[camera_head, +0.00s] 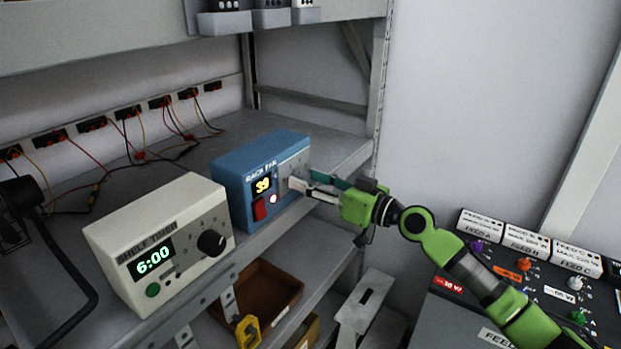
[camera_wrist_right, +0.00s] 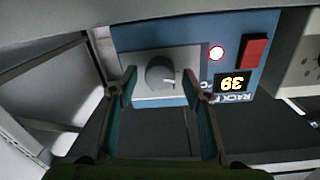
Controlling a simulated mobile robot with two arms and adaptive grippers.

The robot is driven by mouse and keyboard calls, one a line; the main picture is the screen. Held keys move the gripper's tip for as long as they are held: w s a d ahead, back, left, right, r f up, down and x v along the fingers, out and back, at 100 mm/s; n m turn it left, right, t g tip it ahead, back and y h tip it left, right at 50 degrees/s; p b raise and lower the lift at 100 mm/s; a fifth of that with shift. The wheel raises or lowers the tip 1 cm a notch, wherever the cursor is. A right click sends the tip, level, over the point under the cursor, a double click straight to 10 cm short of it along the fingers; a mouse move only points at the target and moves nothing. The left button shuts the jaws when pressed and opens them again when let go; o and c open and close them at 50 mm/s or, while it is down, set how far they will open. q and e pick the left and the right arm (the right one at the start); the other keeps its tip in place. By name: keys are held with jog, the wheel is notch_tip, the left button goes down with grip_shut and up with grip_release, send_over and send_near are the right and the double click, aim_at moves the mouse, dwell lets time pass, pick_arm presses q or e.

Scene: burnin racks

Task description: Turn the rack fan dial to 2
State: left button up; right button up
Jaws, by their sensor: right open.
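The blue rack fan box (camera_head: 240,165) stands on the shelf, its display (camera_head: 263,186) reading 39. Its red switch (camera_head: 260,209) and a lit red lamp (camera_head: 273,198) show below the display. In the right wrist view the grey round dial (camera_wrist_right: 160,72) sits on a pale plate, with a light pointer mark. The open right gripper (camera_wrist_right: 158,90) has one finger on each side of the dial; I cannot tell if they touch it. My left gripper is not in view.
A cream shelf timer (camera_head: 150,240) reading 6:00 stands left of the blue box, with a black knob (camera_head: 211,243). Wires and sockets run along the back wall. A feed panel (camera_head: 480,262) with coloured knobs is at the right. Brown bins (camera_head: 270,288) sit below.

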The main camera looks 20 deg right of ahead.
jog(key=c, duration=1.1)
jog(key=m, duration=0.3)
jog(key=shift+m, duration=0.3)
jog(key=m+p, duration=0.1)
jog(key=m, duration=0.3)
jog(key=shift+p, duration=0.35)
jog(key=m+p, duration=0.2)
jog(key=m, duration=0.4)
jog(key=shift+w+d+m+g+p, duration=0.1)
jog(key=shift+m+g+p, duration=0.2)
jog(key=shift+p, duration=0.05)
jog(key=m+p, duration=0.2)
jog(key=m, duration=0.2)
jog(key=shift+f+m+p, duration=0.15)
jog(key=shift+m+p, duration=0.15)
jog(key=shift+m, duration=0.1)
